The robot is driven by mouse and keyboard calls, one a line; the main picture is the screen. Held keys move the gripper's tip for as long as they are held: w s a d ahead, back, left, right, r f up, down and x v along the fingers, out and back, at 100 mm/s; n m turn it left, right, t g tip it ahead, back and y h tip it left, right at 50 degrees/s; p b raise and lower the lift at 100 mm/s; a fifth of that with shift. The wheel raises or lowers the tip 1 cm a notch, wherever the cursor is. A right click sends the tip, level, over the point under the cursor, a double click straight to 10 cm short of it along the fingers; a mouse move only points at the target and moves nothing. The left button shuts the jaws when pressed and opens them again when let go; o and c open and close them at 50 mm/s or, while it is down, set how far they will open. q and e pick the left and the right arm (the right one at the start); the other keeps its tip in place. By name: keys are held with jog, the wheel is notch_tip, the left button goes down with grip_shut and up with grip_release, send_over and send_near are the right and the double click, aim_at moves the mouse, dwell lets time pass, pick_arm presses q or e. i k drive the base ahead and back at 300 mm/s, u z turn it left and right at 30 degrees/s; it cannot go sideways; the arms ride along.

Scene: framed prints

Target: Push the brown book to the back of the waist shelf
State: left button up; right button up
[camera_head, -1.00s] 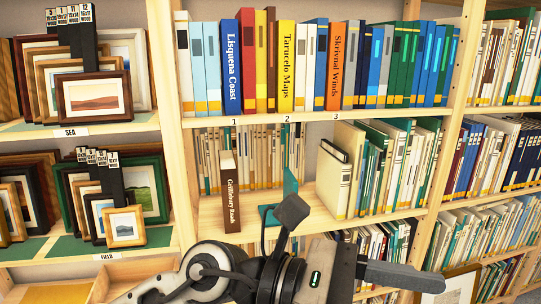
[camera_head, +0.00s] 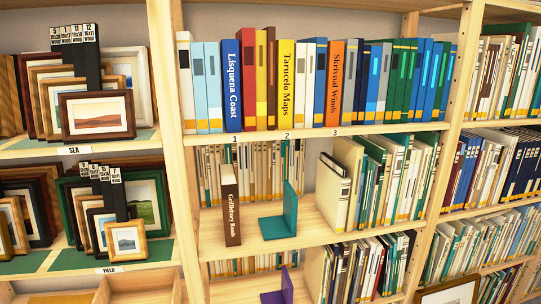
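The brown book (camera_head: 230,206), with "Griffelbury Roads" on its spine, stands upright near the front left of the waist shelf (camera_head: 245,252). A row of pale books (camera_head: 262,168) stands behind it, farther back on the same shelf. A green bookend (camera_head: 283,215) stands to the right of the brown book, with a gap between them. Neither of my grippers is in the head view.
Leaning books (camera_head: 375,185) fill the right part of the waist shelf. The upper shelf (camera_head: 300,132) holds tall colourful books. A purple bookend (camera_head: 285,288) is on the shelf below. Framed prints (camera_head: 97,114) stand in the left bay.

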aim_at(228, 180)
jog(key=k, duration=1.1)
jog(key=z, duration=0.9)
jog(key=i, duration=1.75)
jog(key=u, duration=0.85)
